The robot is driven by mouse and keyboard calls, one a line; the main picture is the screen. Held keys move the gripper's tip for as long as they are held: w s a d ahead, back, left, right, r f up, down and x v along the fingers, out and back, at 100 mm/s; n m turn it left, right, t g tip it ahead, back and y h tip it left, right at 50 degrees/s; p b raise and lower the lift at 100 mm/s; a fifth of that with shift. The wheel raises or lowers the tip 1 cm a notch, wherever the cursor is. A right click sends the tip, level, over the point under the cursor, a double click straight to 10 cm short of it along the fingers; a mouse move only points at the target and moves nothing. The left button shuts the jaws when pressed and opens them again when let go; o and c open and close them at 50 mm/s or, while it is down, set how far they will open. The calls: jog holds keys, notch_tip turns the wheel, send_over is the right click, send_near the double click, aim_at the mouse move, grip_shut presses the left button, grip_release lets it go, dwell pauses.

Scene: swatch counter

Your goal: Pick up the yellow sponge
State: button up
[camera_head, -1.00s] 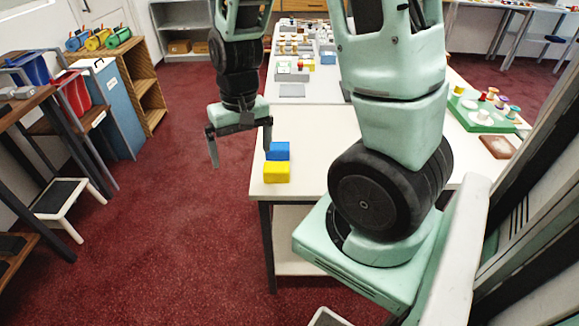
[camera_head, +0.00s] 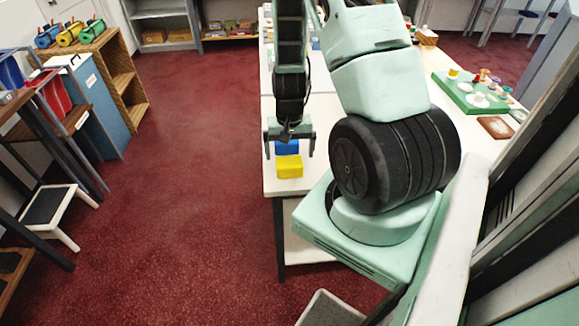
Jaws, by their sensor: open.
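The yellow sponge (camera_head: 289,167) is a small block near the front left corner of the white counter (camera_head: 303,183). A blue block (camera_head: 287,147) sits right behind it. My gripper (camera_head: 290,155) hangs with its fingers pointing down, spread apart to the left and right of the two blocks in the picture. The jaws are open and hold nothing. The palm hides part of the blue block's upper side. The yellow sponge is fully visible. I cannot tell exactly how high the fingertips are above the counter.
My arm covers much of the counter's middle. A green tray (camera_head: 449,87) with several small items and a brown board (camera_head: 496,128) lie on the counter to the right. A white step stool (camera_head: 70,232) stands at left. The red floor left of the counter is clear.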

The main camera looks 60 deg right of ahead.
aim_at(289, 161)
jog(key=shift+w+d+f+p, duration=0.1)
jog(key=shift+f+p, duration=0.15)
jog(key=shift+f, duration=0.8)
jog(key=shift+w+d+f+p, duration=0.15)
jog(key=shift+f+p, duration=0.15)
jog(key=shift+f, duration=0.7)
jog(key=shift+w+d+f+p, duration=0.1)
jog(key=shift+f+p, duration=0.15)
jog(key=shift+f, duration=0.8)
jog(key=c, duration=1)
jog(key=shift+c, duration=0.2)
jog(key=shift+r, duration=0.15)
notch_tip(289, 161, up, 9)
jog(key=shift+f+b, duration=0.1)
jog(key=shift+b, duration=0.5)
jog(key=shift+r, duration=0.45)
jog(key=shift+o, duration=0.3)
jog(key=shift+s, duration=0.1)
